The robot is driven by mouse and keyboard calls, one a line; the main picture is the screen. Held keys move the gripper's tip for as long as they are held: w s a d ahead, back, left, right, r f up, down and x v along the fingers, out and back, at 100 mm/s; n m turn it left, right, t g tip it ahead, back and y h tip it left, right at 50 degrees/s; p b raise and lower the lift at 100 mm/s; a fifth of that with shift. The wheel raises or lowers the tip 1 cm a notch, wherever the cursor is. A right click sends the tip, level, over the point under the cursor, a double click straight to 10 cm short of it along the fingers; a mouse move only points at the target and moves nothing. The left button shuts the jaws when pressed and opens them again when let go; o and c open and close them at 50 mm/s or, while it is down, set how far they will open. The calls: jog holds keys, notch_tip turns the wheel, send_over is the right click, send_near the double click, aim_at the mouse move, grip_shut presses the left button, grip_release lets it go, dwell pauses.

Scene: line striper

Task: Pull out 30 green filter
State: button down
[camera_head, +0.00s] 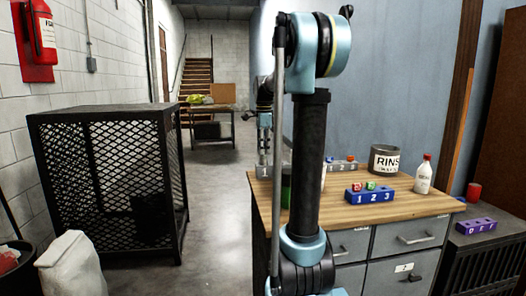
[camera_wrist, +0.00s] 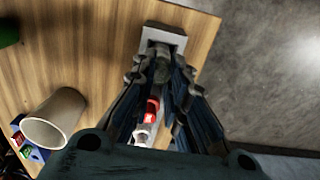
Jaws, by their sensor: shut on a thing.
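My gripper (camera_wrist: 162,74) points down over the far end of a grey numbered rack (camera_wrist: 168,34) on the wooden workbench. Its fingers are shut on a dull, dark greenish round piece (camera_wrist: 162,60), which looks like the green filter. I cannot tell whether its lower end is still inside the slot. A red piece (camera_wrist: 152,108) sits further along the rack, partly hidden by the fingers. In the head view the rack (camera_head: 341,167) is half hidden behind my arm, and my gripper (camera_head: 264,152) shows just left of the arm.
A blue rack (camera_head: 370,197) holding a green and a red piece stands at the bench front. The RINSE can (camera_head: 384,160) and a white bottle (camera_head: 423,176) stand behind it. A green container (camera_head: 286,190) is partly behind my arm. A purple rack (camera_head: 475,226) is at right.

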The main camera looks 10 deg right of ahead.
jog(key=shift+r, duration=3.85)
